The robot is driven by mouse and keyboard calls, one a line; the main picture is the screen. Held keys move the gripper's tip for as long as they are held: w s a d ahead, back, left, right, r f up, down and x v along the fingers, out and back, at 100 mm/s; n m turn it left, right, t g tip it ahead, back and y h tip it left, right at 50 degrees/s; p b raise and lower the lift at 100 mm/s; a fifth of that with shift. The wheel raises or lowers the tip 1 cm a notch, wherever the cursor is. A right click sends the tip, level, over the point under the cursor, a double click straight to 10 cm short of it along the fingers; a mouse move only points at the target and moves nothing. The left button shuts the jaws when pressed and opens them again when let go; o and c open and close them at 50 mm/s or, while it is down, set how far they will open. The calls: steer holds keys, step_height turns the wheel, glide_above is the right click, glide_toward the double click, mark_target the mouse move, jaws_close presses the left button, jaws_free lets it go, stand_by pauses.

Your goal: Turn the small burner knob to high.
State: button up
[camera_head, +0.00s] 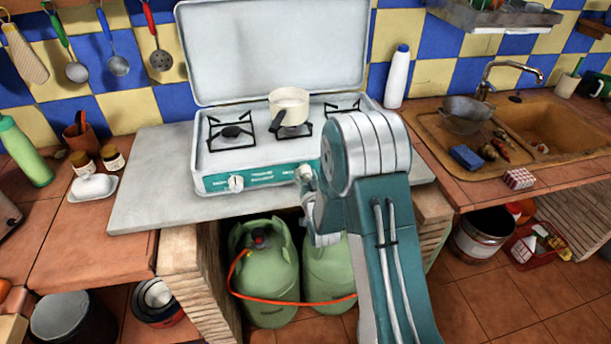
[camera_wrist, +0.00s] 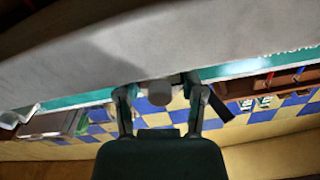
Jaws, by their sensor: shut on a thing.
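The white two-part stove (camera_head: 270,160) stands on the counter with its lid raised and a teal front panel. A pale knob (camera_head: 236,182) sits at the panel's left part. My gripper (camera_head: 307,182) is at the panel's front, right of that knob, partly hidden by my arm. In the wrist view, my gripper's fingers (camera_wrist: 159,97) are on either side of a pale round knob (camera_wrist: 158,92) and shut on it. This knob also shows in the head view (camera_head: 304,172). Its pointer mark and setting cannot be made out. Any knob farther right is hidden by my arm.
A cream pot (camera_head: 289,105) with a dark handle stands on the stove. Green gas bottles (camera_head: 268,275) with an orange hose are under the counter. A butter dish (camera_head: 93,187) and jars stand left. A white bottle (camera_head: 397,77) and the sink (camera_head: 545,130) are right.

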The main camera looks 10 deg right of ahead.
steer(key=o, duration=1.1)
steer(key=shift+w, duration=0.1)
steer(key=shift+o, duration=0.2)
steer(key=s, duration=1.2)
